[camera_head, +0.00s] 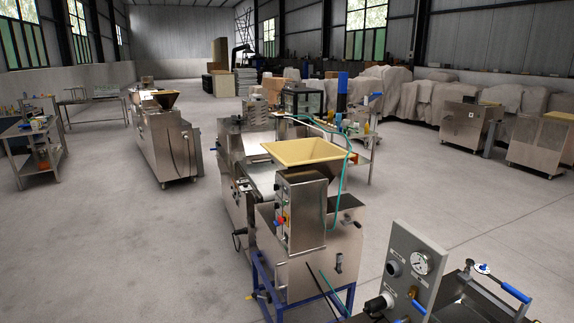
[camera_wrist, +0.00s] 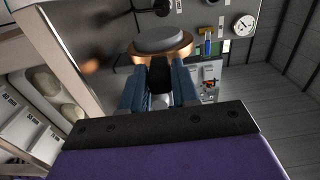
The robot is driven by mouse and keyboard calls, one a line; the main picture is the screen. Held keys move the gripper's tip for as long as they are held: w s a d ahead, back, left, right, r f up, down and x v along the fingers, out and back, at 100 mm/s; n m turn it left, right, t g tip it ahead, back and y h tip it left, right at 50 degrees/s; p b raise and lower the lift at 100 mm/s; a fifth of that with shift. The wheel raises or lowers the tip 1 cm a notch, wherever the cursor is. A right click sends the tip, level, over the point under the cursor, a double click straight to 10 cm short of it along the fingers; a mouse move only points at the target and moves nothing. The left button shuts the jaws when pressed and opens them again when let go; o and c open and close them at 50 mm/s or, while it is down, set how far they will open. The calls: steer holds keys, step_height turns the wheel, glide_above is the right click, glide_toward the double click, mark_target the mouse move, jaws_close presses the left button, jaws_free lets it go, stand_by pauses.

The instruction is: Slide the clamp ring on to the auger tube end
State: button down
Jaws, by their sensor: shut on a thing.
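In the wrist view my gripper (camera_wrist: 158,88) has its two blue-grey fingers closed on a dark block (camera_wrist: 159,72), which appears to be the lug of the copper-coloured clamp ring (camera_wrist: 181,53). The ring lies just beyond the fingertips at the top middle. A round grey face (camera_wrist: 160,40), which looks like the auger tube end, shows within the ring's outline. I cannot tell from this angle whether the ring is around the tube or only in front of it. The lower part of the ring is hidden behind the block and fingers. My gripper is not visible in the head view.
A steel panel with a dial gauge (camera_head: 422,262) stands at the lower right of the head view; the gauge also shows in the wrist view (camera_wrist: 244,25). A blue-handled brass valve (camera_wrist: 207,46) is right of the ring.

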steer(key=c, duration=1.4)
jaws_free()
jaws_close()
steer(key=shift+w+a+b, duration=0.15)
steer(key=shift+w+b, duration=0.15)
steer(key=shift+w, duration=0.15)
steer(key=shift+w+a+r+b, duration=0.1)
steer(key=shift+w+a+b, duration=0.15)
steer(key=shift+w, duration=0.25)
steer(key=shift+w+a+f+b, duration=0.1)
steer(key=shift+w+a+b, duration=0.1)
steer(key=shift+w+b, duration=0.25)
steer(key=shift+w+a+r+b, duration=0.1)
steer(key=shift+w+a+b, duration=0.1)
steer(key=shift+w, duration=0.35)
steer(key=shift+w, duration=0.1)
